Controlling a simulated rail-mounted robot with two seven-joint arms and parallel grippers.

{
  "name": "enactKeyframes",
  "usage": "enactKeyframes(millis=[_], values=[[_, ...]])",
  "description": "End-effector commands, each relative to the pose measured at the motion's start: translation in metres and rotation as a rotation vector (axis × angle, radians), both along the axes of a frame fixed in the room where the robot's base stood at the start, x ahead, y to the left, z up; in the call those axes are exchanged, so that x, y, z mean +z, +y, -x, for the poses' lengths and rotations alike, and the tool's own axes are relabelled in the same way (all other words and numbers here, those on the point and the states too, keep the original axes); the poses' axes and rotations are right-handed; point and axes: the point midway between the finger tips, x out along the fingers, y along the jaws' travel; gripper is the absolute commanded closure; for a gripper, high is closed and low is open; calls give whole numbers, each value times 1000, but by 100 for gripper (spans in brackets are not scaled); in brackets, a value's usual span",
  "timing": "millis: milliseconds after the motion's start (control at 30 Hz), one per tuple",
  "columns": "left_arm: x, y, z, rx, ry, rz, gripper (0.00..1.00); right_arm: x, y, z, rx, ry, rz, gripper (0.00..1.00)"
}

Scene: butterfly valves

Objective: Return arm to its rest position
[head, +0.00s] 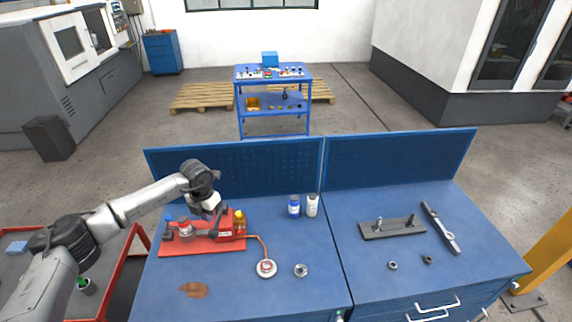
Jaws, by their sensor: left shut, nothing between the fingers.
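My left arm (140,200) reaches in from the left over the blue workbench (240,285). My left gripper (215,227) points down at the red valve fixture (232,222) and is shut with nothing in it. It overlaps the fixture in the picture, so I cannot tell whether it touches. The fixture stands on a red base plate (203,248), with a round metal part (184,229) at its left and a yellow knob (239,214) on the right. An orange cable runs to a round white-and-red device (266,268). My right gripper is out of view.
A metal flange (301,270) lies at front. The right bench holds a dark plate (392,229) and a long bar (440,228). A red-framed cart (122,265) stands left.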

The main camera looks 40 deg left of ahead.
Motion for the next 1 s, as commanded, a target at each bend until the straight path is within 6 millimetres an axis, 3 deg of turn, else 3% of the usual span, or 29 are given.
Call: enactKeyframes(millis=[267,367,567,767,900,1000], values=[[0,0,-3,-24,-17,1,100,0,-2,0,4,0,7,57],[1,-2,-18,-45,-113,8,100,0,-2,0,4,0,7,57],[22,-22,-78,-72,-511,117,100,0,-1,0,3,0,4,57],[86,-66,-132,-32,-985,323,100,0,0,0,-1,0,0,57],[154,-90,-151,69,-1313,482,100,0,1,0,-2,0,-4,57],[207,-100,-153,187,-1534,598,100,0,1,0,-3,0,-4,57]])
